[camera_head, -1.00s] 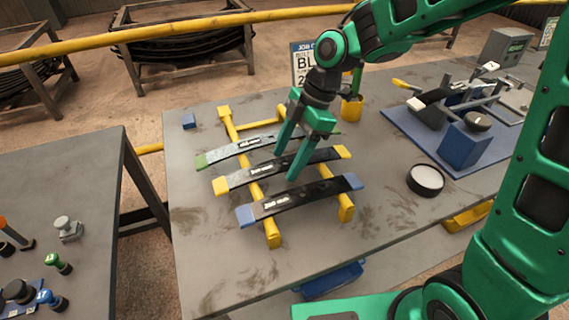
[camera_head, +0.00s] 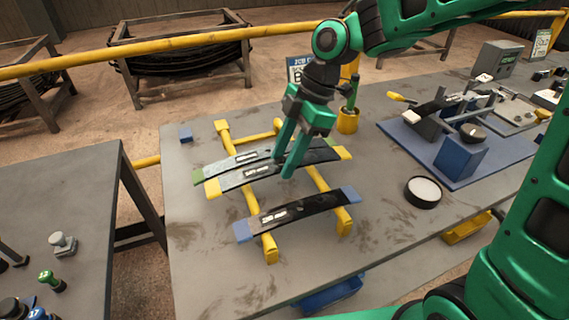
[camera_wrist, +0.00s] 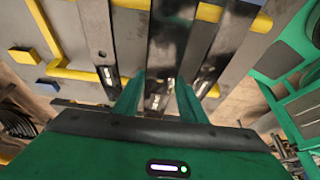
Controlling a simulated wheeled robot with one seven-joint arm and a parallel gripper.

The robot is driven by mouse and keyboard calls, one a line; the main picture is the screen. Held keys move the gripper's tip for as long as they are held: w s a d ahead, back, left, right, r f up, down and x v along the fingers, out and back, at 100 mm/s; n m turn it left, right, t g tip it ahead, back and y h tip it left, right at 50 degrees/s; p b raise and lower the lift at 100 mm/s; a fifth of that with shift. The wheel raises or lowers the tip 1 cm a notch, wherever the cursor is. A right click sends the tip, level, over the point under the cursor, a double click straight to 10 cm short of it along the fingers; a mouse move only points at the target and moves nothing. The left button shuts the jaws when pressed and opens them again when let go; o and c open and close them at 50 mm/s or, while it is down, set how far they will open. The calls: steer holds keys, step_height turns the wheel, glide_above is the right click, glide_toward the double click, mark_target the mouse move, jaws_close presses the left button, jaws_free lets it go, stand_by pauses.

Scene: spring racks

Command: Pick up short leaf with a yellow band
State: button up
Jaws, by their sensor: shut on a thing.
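The short leaf with yellow ends (camera_head: 232,181) is a dark curved bar with a pale label. My gripper (camera_head: 284,166) is shut on it near its middle, and it appears raised off the rack. In the wrist view the middle dark leaf (camera_wrist: 168,45) runs between my fingers (camera_wrist: 158,98). The yellow rack (camera_head: 252,201) stands on the grey table. A leaf with a green end (camera_head: 224,163) is just behind the held leaf, partly hidden by it. A leaf with blue ends (camera_head: 310,209) lies across the rack at the front.
A black round dish with a pale top (camera_head: 423,190) is right of the rack. A blue fixture board (camera_head: 460,178) stands farther right. A yellow cup (camera_head: 347,121) and a job sign (camera_head: 296,68) are behind. A small blue block (camera_head: 186,135) lies at the back left.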

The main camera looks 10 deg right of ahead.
steer(key=s+a+r, duration=0.2)
steer(key=s+r, duration=0.4)
steer(key=s, duration=0.4)
steer(key=shift+s+a+r, duration=0.15)
steer(key=shift+s+r, duration=0.05)
steer(key=shift+s, duration=0.15)
